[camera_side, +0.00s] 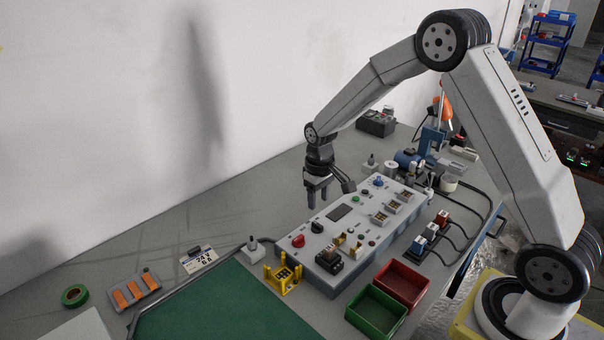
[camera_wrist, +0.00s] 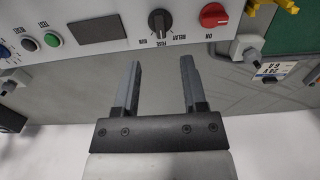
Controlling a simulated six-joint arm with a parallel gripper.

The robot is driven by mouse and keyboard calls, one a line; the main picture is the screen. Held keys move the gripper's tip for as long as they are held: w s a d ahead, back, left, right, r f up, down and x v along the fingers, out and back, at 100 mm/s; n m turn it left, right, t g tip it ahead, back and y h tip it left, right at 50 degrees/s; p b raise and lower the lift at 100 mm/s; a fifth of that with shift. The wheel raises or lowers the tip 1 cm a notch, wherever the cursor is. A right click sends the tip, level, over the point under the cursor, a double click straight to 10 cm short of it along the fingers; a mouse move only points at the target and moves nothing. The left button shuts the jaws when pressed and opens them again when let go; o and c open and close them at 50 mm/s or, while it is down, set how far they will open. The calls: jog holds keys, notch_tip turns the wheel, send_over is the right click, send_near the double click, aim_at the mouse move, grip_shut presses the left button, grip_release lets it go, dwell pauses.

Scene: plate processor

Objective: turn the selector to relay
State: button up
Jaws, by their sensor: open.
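The selector (camera_wrist: 160,22) is a black round knob on the white panel, at the top middle of the wrist view. Labels around it read RUN, FUSE and RELAY, with RELAY on the right in this view. I cannot tell for sure which label it points at. In the side view the selector (camera_side: 317,227) is small and dark, near the panel's back edge. My gripper (camera_side: 318,204) is open and empty, pointing down above the panel's back edge and apart from the selector. In the wrist view my gripper's two fingers (camera_wrist: 161,68) are spread below the knob.
A red knob (camera_wrist: 213,15) marked ON sits close beside the selector. A dark display (camera_wrist: 99,30) and green button (camera_wrist: 53,39) are on its other side. Red (camera_side: 403,283) and green (camera_side: 375,312) bins stand before the panel (camera_side: 290,256). The bench behind it is mostly clear.

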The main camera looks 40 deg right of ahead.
aim_at(318, 224)
jog(key=shift+f, duration=0.1)
jog(key=shift+f, duration=3.8)
grip_shut()
